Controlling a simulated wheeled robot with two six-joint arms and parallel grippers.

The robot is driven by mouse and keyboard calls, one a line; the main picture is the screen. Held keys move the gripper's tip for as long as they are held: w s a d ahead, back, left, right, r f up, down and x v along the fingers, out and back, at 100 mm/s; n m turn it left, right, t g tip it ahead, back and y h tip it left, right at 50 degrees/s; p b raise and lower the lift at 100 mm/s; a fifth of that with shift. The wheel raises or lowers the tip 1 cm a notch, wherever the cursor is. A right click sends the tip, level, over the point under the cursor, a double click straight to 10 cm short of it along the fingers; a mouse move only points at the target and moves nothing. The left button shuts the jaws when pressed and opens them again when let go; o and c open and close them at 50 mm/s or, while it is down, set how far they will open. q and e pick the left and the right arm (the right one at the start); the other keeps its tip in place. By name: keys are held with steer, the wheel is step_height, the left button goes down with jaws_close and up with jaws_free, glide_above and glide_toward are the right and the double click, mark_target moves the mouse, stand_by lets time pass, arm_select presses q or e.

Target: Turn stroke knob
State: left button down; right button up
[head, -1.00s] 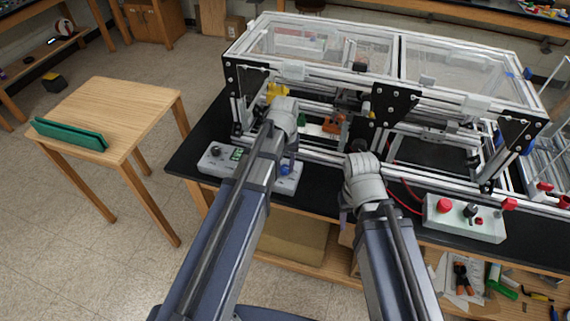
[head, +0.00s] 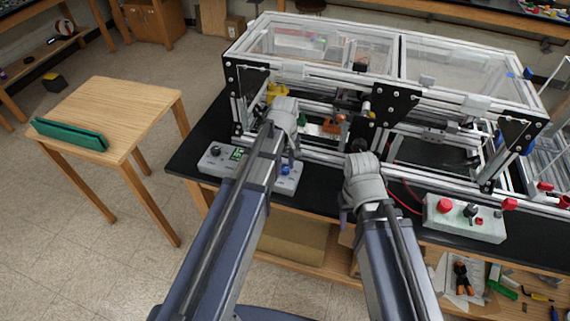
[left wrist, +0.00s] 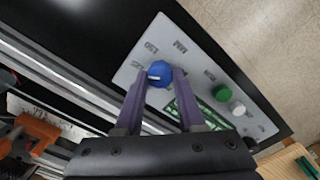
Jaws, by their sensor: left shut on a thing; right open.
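The blue stroke knob (left wrist: 159,74) sits on a light grey control box (left wrist: 135,70) with printed scale marks around it, including 150. In the left wrist view my left gripper (left wrist: 158,84) has its two purple fingers on either side of the knob, shut on it. In the head view the control box (head: 213,163) lies on the black bench at the left, partly hidden behind my left arm, with my left gripper (head: 285,163) over the blue knob (head: 285,170). My right gripper (head: 345,218) is open and empty, away from the box; its fingers are mostly hidden by the wrist.
An extrusion frame with clear panels (head: 320,45) stands behind both arms. A second control box (head: 465,218) with a red button is at the right. A wooden table (head: 120,110) holding a green object (head: 68,134) stands at the left. Floor between table and bench is clear.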

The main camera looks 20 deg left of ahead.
mark_target(285, 168)
stand_by(0.4)
arm_select(q)
steer(key=c, duration=0.5)
jaws_free()
steer(key=shift+r, duration=0.1)
step_height(285, 168, up, 8)
steer(key=p, duration=0.8)
steer(key=shift+f, duration=0.2)
steer(key=shift+s+d+f, duration=0.1)
steer(key=s+d+f+m+b, duration=0.3)
steer(key=s+d+m, duration=0.2)
steer(key=s+m, duration=0.1)
steer(key=s+d+f+m+y+b, duration=0.1)
steer(key=s+d+f+m+b, duration=0.2)
steer(key=s+d+m, duration=0.2)
steer(key=s+m, duration=0.1)
steer(key=s, duration=0.2)
steer(key=shift+s+d, duration=0.35)
